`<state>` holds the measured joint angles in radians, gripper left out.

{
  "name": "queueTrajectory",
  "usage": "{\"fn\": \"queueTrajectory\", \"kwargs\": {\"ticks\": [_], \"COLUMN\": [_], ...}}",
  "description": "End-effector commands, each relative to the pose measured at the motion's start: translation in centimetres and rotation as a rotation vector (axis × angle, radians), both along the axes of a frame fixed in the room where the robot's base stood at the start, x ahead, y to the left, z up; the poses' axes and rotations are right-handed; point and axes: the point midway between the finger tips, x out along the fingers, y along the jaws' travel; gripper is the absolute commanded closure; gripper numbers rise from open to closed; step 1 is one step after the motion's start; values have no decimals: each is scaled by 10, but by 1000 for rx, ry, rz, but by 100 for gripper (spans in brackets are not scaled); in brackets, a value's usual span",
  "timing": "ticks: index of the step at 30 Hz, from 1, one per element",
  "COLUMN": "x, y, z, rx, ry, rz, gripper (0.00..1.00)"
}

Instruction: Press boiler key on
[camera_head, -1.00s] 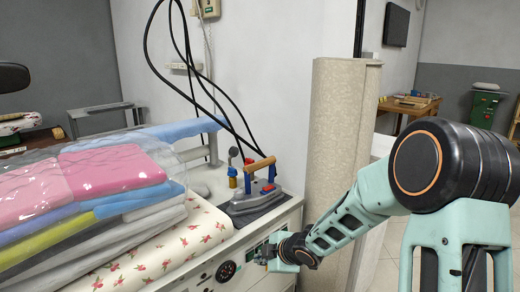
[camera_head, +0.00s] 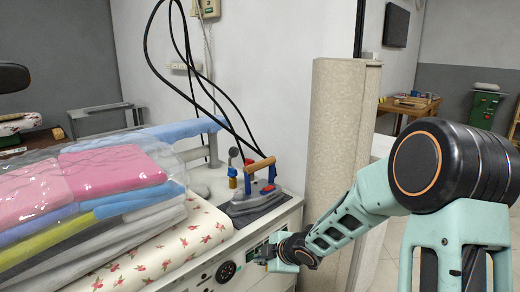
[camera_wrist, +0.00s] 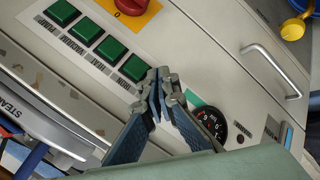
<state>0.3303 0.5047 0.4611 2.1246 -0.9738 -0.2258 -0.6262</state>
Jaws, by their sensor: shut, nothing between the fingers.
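I cannot tell which one is the boiler key. My gripper (camera_wrist: 160,82) is shut and empty, its tips close beside the lowest visible key (camera_wrist: 135,68). I cannot tell whether they touch it. A green patch (camera_wrist: 193,98) shows partly behind the fingers. In the head view my gripper (camera_head: 266,259) is at the cabinet front, and the keys are mostly hidden there.
A red knob on a yellow plate (camera_wrist: 152,8) and a black gauge (camera_wrist: 212,124) flank the keys. A metal handle (camera_wrist: 272,70) sticks out of the panel. Above, an iron (camera_head: 255,195) and folded, wrapped laundry (camera_head: 110,170) lie on the table. A beige column (camera_head: 335,140) stands behind my arm.

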Motion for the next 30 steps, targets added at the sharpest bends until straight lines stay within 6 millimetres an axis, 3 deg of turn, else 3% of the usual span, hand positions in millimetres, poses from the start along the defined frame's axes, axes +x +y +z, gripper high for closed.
{"fn": "queueTrajectory", "kwargs": {"ticks": [30], "x": [6], "y": [7], "z": [0], "rx": [1], "ry": [0], "rz": [1], "gripper": [100]}}
